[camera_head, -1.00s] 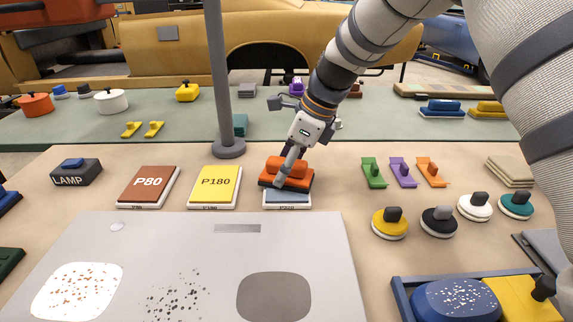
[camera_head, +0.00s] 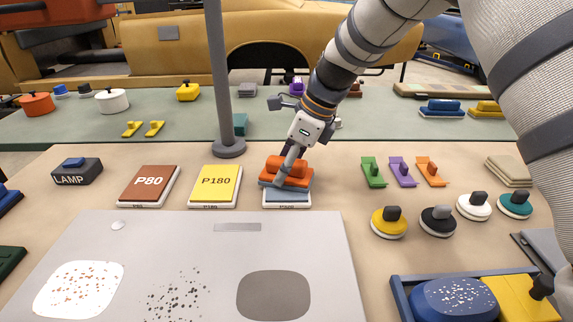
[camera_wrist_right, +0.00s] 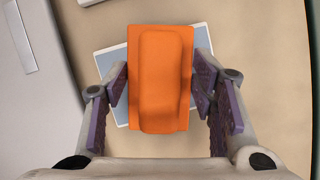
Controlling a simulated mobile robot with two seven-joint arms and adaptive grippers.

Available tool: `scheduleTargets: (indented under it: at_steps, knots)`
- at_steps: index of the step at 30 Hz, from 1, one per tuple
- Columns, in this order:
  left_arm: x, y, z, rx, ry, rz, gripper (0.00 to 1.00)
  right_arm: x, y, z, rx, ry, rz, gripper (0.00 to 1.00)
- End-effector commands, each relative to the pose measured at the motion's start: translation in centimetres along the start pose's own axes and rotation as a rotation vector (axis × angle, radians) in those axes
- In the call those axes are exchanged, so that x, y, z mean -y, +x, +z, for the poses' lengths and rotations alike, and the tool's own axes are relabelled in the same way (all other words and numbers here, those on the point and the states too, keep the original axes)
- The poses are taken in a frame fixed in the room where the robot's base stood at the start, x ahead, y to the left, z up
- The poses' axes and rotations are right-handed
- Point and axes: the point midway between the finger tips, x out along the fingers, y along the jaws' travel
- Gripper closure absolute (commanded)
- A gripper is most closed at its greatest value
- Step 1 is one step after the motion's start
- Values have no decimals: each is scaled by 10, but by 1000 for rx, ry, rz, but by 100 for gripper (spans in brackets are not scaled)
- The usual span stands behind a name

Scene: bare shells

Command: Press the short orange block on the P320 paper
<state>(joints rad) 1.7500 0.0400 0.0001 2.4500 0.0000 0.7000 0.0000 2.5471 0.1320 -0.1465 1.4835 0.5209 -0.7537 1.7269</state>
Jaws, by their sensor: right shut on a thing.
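The short orange block (camera_head: 289,167) has a raised rounded grip on a flat base. My right gripper (camera_head: 286,170) is shut on it from above. The block is over the blue-grey P320 paper pad (camera_head: 288,195); whether it touches the pad is hard to tell. In the right wrist view the orange block (camera_wrist_right: 160,80) is between my fingers, and the blue pad (camera_wrist_right: 112,62) shows around it, turned slightly against it. The pad's label is small on its front edge. My left gripper is not in view.
P180 (camera_head: 215,184) and P80 (camera_head: 149,184) pads lie left of the P320 pad. A grey panel (camera_head: 200,250) is in front. Round-knobbed sanders, such as a yellow one (camera_head: 388,225), stand to the right. A post (camera_head: 218,90) rises behind.

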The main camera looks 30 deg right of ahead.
Motion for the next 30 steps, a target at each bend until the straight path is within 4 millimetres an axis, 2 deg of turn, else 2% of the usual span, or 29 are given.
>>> scheduleTargets:
  at_steps: [14,19,30]
  knots:
    - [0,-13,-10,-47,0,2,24,0,-47,19,2,-3,-5,74]
    - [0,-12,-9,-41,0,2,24,0,-60,25,0,-1,-1,74]
    - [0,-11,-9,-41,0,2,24,0,-64,27,0,-1,0,74]
